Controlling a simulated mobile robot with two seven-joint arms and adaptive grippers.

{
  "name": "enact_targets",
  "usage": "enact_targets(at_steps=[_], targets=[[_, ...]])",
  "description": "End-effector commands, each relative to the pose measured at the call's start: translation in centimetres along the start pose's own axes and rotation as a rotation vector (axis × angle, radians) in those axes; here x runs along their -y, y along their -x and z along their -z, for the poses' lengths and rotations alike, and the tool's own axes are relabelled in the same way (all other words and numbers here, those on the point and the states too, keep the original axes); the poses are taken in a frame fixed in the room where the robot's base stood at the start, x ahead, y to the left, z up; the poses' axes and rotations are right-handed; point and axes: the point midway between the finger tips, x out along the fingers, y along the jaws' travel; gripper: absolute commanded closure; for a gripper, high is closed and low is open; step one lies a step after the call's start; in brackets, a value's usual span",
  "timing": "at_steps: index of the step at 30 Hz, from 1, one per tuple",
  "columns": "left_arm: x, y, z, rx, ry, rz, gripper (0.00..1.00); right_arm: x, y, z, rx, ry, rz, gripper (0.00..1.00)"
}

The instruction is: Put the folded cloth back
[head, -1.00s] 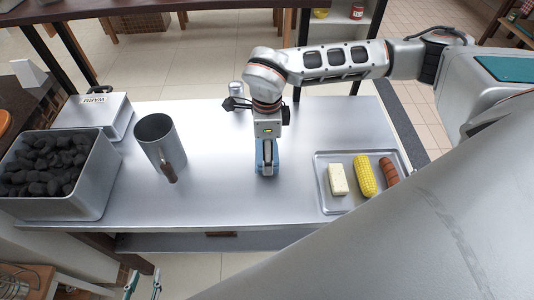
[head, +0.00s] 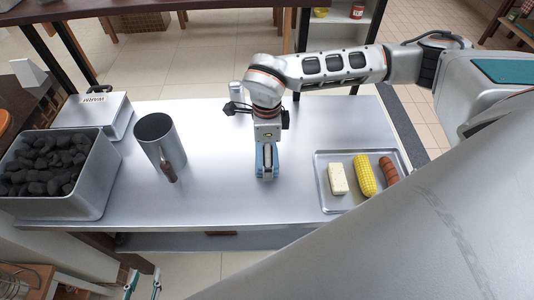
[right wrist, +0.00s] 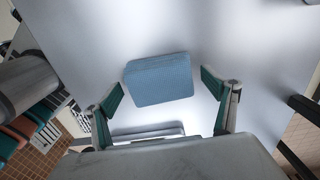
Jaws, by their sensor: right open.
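The folded cloth (right wrist: 158,80) is a small blue pad. In the right wrist view it lies between the two spread fingers of my right gripper (right wrist: 165,92), with a gap on each side. In the head view my right gripper (head: 267,160) points down over the middle of the steel table (head: 222,195), and blue shows at its fingers. Whether that blue is cloth or finger is hard to tell there, as the gripper hides the spot. My left gripper (head: 144,283) is at the bottom left, below the table's front edge, with its teal fingertips apart and empty.
A metal cylinder with a brown handle (head: 160,145) stands left of the right gripper. A bin of charcoal (head: 70,205) and a box marked WARM (head: 95,112) are farther left. A tray (head: 335,205) with butter, corn and sausage lies right. The table between is clear.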

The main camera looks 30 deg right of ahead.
Motion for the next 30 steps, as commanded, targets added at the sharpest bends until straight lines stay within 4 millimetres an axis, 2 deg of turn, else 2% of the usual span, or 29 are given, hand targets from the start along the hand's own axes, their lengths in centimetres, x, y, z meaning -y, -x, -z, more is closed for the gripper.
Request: enact_targets(at_steps=[5, 12, 18, 24, 30], targets=[[0.0, 0.0, 0.0, 0.001, 0.000, 0.000, 0.66, 0.2, 2.6, -0.1, 0.004, 0.001, 0.005, 0.15], [0.0, 0.0, -0.1, 0.001, 0.000, 0.000, 0.66, 0.2, 7.6, -0.1, 0.004, 0.001, 0.006, 0.15], [0.0, 0.0, -0.1, 0.001, 0.000, 0.000, 0.66, 0.1, 10.7, 0.0, 0.001, 0.000, 0.003, 0.15], [0.0, 0.0, -0.1, 0.001, 0.000, 0.000, 0.66, 0.0, 12.0, 0.0, 0.000, 0.000, 0.000, 0.15], [0.0, 0.0, -0.1, 0.000, 0.000, 0.000, 0.66, 0.0, 12.1, 0.0, 0.000, 0.000, 0.000, 0.15]])
